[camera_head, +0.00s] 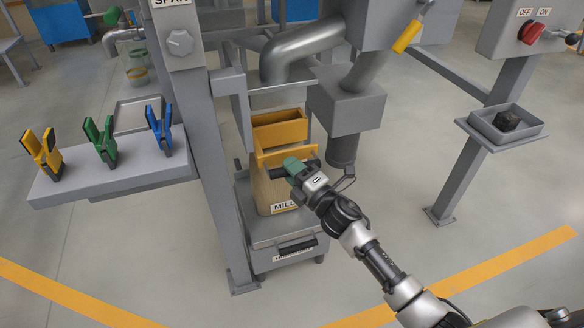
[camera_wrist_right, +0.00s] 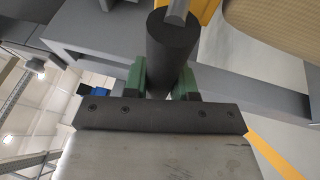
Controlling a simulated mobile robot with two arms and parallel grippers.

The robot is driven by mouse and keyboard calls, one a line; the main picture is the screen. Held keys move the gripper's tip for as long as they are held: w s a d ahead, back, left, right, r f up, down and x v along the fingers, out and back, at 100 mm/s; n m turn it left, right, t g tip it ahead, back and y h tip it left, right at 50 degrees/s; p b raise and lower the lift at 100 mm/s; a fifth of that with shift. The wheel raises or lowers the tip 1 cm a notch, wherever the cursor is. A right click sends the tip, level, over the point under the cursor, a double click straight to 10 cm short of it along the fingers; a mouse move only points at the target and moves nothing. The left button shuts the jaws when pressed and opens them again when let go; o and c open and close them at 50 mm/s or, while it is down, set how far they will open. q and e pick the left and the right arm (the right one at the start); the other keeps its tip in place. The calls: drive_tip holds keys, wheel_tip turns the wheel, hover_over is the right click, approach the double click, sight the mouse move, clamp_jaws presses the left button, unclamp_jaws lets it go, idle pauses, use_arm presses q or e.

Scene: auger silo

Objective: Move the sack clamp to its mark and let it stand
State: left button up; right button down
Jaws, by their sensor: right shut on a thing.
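The sack clamp (camera_head: 279,135) looks to be the yellow frame around the mouth of the brown sack (camera_head: 270,195), with a dark bar handle at its front. In the head view my right gripper (camera_head: 292,166) reaches in from the lower right to this handle. In the right wrist view the dark round handle (camera_wrist_right: 172,48) lies between the green fingertips of my right gripper (camera_wrist_right: 162,82), which is shut on it. A piece of yellow shows behind the handle. I cannot make out a mark for the clamp. My left gripper is not in view.
A small tray (camera_head: 487,131) holds a dark lump at the right.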

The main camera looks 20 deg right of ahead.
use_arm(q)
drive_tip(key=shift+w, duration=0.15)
use_arm(e)
drive_tip(key=shift+s+f, duration=0.1)
drive_tip(key=shift+f, duration=0.35)
drive_tip(key=c, duration=0.9)
unclamp_jaws()
drive_tip(key=shift+r, duration=0.1)
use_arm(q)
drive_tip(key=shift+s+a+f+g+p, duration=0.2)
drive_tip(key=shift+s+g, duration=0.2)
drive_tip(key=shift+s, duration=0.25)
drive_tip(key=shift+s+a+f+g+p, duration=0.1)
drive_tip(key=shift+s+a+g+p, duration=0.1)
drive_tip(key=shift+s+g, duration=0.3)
use_arm(e)
drive_tip(key=v, duration=1)
drive_tip(key=shift+s+d, duration=0.2)
drive_tip(key=shift+s, duration=0.15)
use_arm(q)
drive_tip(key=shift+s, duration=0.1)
